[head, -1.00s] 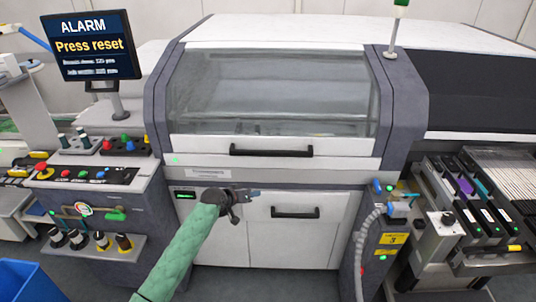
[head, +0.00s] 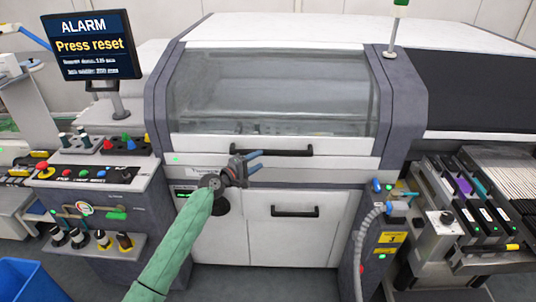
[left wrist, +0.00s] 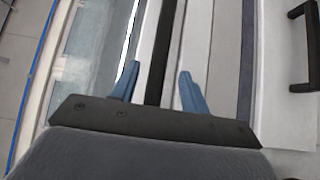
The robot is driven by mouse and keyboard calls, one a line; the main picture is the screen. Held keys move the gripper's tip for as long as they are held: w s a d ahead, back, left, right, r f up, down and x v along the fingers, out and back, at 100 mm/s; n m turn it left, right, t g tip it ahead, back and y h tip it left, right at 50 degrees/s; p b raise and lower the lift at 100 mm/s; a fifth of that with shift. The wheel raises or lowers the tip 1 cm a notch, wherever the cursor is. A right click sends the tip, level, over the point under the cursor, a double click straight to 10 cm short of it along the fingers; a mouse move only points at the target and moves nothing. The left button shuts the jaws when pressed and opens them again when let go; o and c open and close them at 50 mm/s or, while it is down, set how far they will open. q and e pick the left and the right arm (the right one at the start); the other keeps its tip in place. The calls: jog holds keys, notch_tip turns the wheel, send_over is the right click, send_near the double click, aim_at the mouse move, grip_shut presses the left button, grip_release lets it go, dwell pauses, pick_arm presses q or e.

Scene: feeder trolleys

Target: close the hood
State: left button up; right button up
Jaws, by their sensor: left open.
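The hood (head: 205,146) is the white-framed cover with a clear window (head: 270,90) on the front of the machine. It looks lowered; whether it is fully shut I cannot tell. Its black bar handle (head: 290,153) runs along the lower edge. My left gripper (head: 258,161) is open and empty, with its blue fingers at the left part of this handle. In the left wrist view, the black handle (left wrist: 160,60) appears between the two open fingers (left wrist: 157,86). Contact is not clear. My right gripper is out of view.
A lower white panel with its own black handle (head: 295,212) sits below the hood. A screen (head: 90,45) reads "ALARM Press reset". A button panel (head: 88,174) stands left, a feeder trolley (head: 445,240) right, and a blue bin (head: 22,282) lower left.

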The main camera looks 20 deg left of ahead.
aim_at(269, 154)
pick_arm(q)
jog(key=shift+p+x, duration=1)
jog(key=shift+x, duration=2)
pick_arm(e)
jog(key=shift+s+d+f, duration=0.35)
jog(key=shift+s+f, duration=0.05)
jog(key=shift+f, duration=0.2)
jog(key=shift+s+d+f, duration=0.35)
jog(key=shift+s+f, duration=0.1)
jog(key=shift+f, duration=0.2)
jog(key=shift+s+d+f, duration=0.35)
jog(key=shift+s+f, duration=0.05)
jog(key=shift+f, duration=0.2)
pick_arm(q)
grip_shut()
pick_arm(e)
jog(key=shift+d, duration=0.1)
